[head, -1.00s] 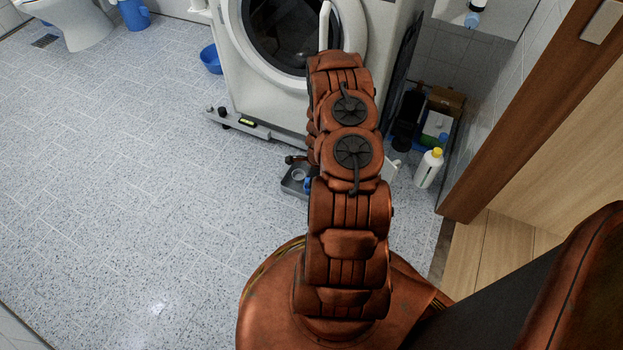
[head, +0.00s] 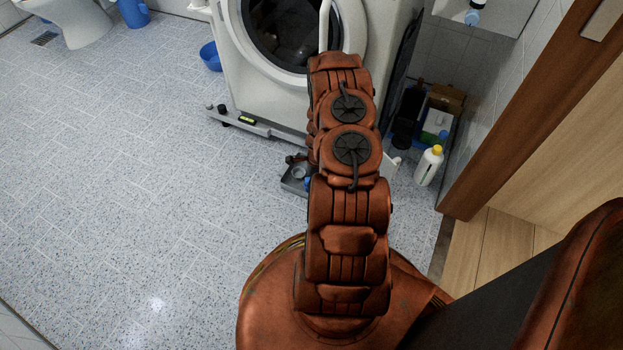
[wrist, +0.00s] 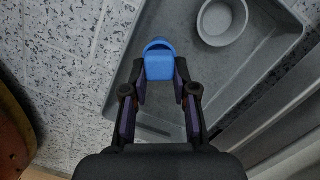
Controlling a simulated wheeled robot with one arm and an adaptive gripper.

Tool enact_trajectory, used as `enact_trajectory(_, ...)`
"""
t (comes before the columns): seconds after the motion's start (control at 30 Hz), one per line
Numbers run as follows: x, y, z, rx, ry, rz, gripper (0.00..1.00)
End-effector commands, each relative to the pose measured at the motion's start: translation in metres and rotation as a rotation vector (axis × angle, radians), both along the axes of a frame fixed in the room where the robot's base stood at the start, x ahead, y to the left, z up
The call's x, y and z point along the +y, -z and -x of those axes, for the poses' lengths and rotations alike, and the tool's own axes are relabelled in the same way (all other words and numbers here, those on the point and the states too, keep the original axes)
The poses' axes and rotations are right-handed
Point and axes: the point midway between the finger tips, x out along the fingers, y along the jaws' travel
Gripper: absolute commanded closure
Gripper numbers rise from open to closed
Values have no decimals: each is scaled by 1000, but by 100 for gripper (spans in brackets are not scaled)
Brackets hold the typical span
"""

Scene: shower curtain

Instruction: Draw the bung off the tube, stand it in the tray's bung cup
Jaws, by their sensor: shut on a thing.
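In the wrist view my gripper (wrist: 161,80) is shut on a blue bung (wrist: 159,65), held between the two fingertips. The grey tray (wrist: 262,78) lies below and to the right, and the bung shows against its left part, near the rim. The round pale bung cup (wrist: 222,20) is in the tray, up and right of the bung, and looks empty. In the head view my arm hides most of the tray (head: 288,186). A small blue patch shows at the arm's edge there. I cannot make out the tube in either current view.
The washing machine (head: 225,75) stands just behind the tray. A white bottle with a yellow cap (head: 428,166) stands to the right, near several containers in the corner. A blue bowl (head: 210,56) is on the floor at left. The speckled floor (head: 130,190) at left is clear.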

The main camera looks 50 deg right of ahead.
Motion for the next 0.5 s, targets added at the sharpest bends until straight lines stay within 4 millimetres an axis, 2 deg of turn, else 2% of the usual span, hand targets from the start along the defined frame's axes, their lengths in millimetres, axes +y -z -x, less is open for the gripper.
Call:
enact_trajectory(0.3, 0, 6, 0, 0, 1, 0, 100)
enact_trajectory(0.33, 0, 6, 0, 0, 1, 0, 72)
enact_trajectory(0.5, 0, 6, 0, 0, 0, 0, 54)
